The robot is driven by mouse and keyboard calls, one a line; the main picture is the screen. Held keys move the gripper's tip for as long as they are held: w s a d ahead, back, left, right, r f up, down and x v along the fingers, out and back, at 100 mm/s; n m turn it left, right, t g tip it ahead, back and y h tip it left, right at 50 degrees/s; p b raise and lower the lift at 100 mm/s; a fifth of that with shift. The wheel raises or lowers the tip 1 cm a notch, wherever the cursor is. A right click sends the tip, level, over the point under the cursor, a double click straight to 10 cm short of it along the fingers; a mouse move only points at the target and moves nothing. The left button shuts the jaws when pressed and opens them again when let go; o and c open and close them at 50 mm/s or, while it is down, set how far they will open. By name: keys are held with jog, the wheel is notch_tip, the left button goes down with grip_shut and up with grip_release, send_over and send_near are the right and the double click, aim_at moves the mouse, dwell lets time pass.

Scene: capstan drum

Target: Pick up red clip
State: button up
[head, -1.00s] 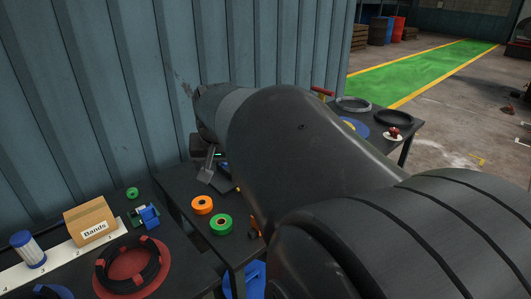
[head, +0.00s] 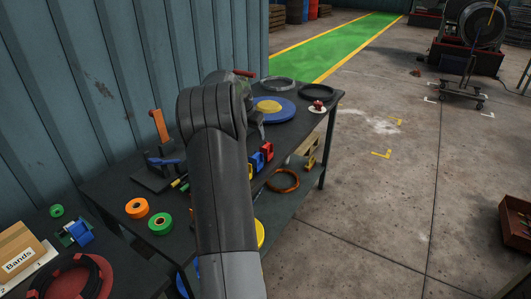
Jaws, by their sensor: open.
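A small red clip (head: 267,150) stands near the front right edge of the dark workbench (head: 325,97), in a row with a blue clip (head: 255,161) and a yellow clip (head: 251,171). My gripper (head: 258,130) shows only in part, just right of my wrist and above the row of clips. A grey finger points down, apart from the red clip as far as I can see. The gripper is open and holds nothing visible. My forearm covers the middle of the bench and part of the yellow clip.
A blue disc with a yellow centre (head: 276,108) lies behind the clips. Orange tape (head: 137,208) and green tape (head: 160,223) lie left of my arm. A stand with an orange handle (head: 158,127) rises at the back. An orange ring (head: 283,180) is on the lower shelf.

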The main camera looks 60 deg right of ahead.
aim_at(267, 150)
jog(key=shift+m, duration=0.4)
jog(key=d+f, duration=0.1)
jog(key=f, duration=0.1)
jog(key=s+d+f, duration=0.1)
jog(key=d+f, duration=0.1)
jog(key=f, duration=0.1)
jog(key=d+f, duration=0.2)
jog(key=shift+s+d+f, duration=0.15)
jog(key=shift+s, duration=0.2)
jog(key=x, duration=0.5)
jog(key=shift+s+f, duration=0.1)
jog(key=shift+s, duration=0.3)
jog(key=c, duration=1.1)
